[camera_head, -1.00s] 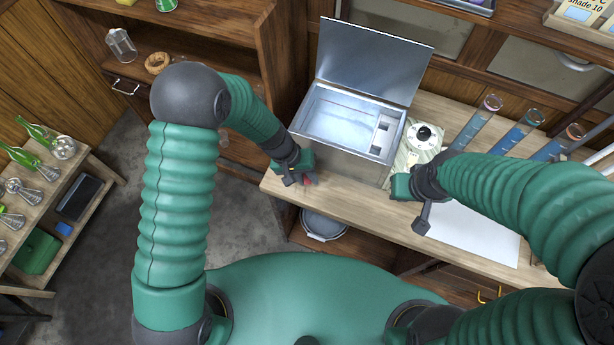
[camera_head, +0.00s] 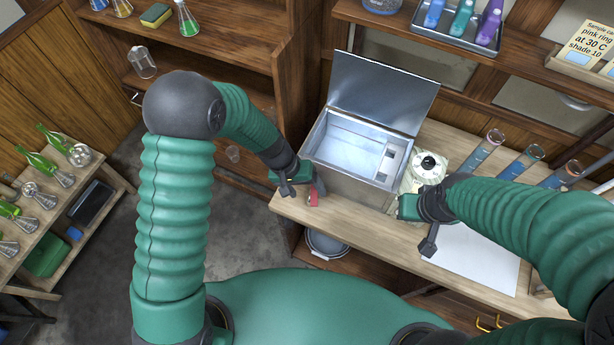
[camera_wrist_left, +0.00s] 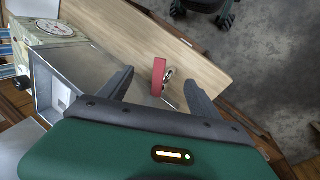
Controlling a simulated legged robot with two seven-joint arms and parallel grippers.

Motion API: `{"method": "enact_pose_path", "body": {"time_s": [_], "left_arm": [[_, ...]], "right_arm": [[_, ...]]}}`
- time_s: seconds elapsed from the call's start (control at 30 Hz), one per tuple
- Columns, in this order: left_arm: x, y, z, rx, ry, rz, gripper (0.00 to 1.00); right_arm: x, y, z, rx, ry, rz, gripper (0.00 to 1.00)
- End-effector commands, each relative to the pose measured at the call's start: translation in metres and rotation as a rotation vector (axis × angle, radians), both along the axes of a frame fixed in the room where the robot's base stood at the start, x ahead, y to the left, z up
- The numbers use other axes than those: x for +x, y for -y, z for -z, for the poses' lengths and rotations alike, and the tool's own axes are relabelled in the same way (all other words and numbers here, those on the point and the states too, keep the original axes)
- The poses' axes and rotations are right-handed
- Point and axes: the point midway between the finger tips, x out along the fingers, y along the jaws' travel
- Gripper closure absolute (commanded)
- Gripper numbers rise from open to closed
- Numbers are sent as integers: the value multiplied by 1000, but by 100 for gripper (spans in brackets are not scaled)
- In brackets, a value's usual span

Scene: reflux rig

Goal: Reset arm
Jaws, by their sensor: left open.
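My left gripper (camera_head: 300,192) is at the front-left corner of the metal box on the bench, its fingers pointing down. In the left wrist view its two dark fingers stand apart with nothing clamped between them. A small red block (camera_wrist_left: 158,76) with a metal ring beside it lies on the bench top, seen between the fingers; in the head view it shows just right of the gripper (camera_head: 313,197). My right gripper (camera_head: 428,240) hangs over the bench beside the white sheet; its finger gap is hidden.
The open metal box (camera_head: 350,155) has its lid (camera_head: 382,92) raised. A device with a black knob (camera_head: 428,165) stands to its right, then tall tubes of blue liquid (camera_head: 520,163). A white sheet (camera_head: 480,255) lies in front. A glassware rack (camera_head: 45,215) stands at left; floor between is clear.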

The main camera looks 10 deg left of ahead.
Motion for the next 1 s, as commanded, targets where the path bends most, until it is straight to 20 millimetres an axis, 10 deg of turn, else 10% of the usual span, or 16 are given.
{"method": "enact_pose_path", "body": {"time_s": [0.27, 0.63, 1.0], "left_arm": [[-6, -17, -6, 41, 25, 4, 27], [-89, -131, -50, 323, 209, -28, 27], [-99, -141, -57, 350, 228, -34, 27]], "right_arm": [[0, 0, 15, 0, 0, 0, 100], [0, 0, 86, 0, 0, 0, 100], [0, 0, 85, 0, 1, 0, 100]]}}
